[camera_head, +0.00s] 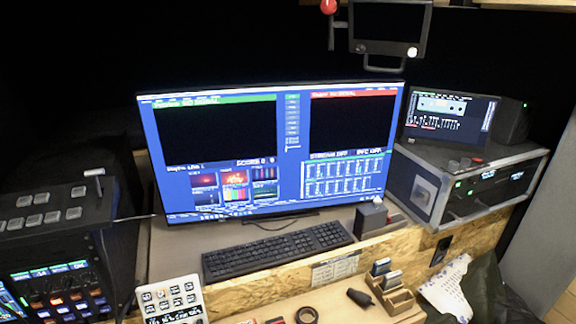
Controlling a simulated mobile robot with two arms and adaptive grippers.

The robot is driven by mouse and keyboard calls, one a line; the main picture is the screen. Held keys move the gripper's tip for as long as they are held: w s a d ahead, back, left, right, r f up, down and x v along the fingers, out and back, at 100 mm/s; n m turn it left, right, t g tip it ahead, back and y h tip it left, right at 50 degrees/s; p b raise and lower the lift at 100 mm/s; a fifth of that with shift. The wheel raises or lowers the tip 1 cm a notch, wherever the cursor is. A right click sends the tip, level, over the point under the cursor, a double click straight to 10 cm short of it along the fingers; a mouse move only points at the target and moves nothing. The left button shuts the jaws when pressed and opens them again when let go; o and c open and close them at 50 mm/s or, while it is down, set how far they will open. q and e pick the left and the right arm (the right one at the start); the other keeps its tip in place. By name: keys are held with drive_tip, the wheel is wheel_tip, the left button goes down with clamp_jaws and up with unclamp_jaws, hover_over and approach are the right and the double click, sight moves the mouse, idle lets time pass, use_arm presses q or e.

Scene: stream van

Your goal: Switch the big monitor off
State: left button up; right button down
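The big monitor (293,171) stands in the middle of the desk with its screen lit. It shows a blue interface with two black preview panes, one under a green bar and one under a red bar. Its power button cannot be made out from here. Neither my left gripper nor my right gripper is in view.
A black keyboard (277,249) lies before the monitor, with a small dark box (370,218) to its right. A control panel (60,285) is at left. A rack case (470,185) bearing a small screen (449,115) is at right. A smaller display (390,27) hangs above.

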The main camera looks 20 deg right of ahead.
use_arm(q)
drive_tip(key=shift+c, duration=0.6)
clamp_jaws()
idle(1.1)
